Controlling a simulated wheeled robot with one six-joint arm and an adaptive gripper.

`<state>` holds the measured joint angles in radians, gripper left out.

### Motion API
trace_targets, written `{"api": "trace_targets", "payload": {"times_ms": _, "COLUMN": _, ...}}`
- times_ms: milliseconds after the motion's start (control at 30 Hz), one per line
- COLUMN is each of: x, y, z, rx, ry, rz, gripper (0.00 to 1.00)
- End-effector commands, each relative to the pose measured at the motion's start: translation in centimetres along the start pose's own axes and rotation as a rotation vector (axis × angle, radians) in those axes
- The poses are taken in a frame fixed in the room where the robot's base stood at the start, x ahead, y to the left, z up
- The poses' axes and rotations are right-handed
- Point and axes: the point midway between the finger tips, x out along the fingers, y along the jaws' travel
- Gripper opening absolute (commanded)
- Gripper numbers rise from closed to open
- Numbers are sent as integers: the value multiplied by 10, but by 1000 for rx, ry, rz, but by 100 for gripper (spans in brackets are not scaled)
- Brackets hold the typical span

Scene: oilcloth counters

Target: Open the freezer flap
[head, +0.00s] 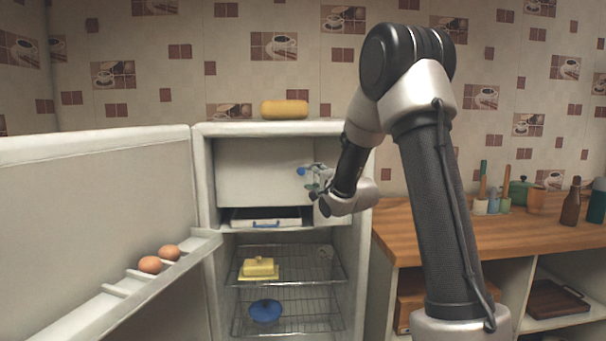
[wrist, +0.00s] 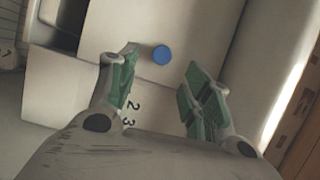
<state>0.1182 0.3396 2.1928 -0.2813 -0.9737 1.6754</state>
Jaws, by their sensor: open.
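The freezer flap (head: 252,172) is a plain white panel across the top of the open fridge, and it looks closed. A small round blue knob (head: 301,171) sits near its right side. My gripper (head: 315,178) is in front of the flap's right part. In the wrist view the flap (wrist: 200,25) fills the upper middle. The blue knob (wrist: 162,54) shows between the green-padded fingers of my gripper (wrist: 163,65), a little beyond their tips. The fingers are open and hold nothing. I cannot tell the exact gap to the knob.
The fridge door (head: 95,190) stands wide open at left, with eggs (head: 150,265) on its shelf. A shallow tray (head: 265,224) sits below the flap. Wire shelves hold a yellow butter dish (head: 258,267) and a blue pot (head: 265,310). A wooden counter (head: 440,225) stands right.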

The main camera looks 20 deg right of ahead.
Motion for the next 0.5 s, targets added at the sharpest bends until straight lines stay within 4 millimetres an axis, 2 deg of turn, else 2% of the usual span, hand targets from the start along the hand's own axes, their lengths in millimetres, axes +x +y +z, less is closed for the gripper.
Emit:
{"api": "trace_targets", "payload": {"times_ms": 167, "x": 11, "y": -3, "z": 0, "rx": 59, "ry": -1, "rz": -10, "gripper": 49}}
{"api": "trace_targets", "payload": {"times_ms": 500, "x": 65, "y": -2, "z": 0, "rx": 56, "ry": 0, "rz": -7, "gripper": 49}}
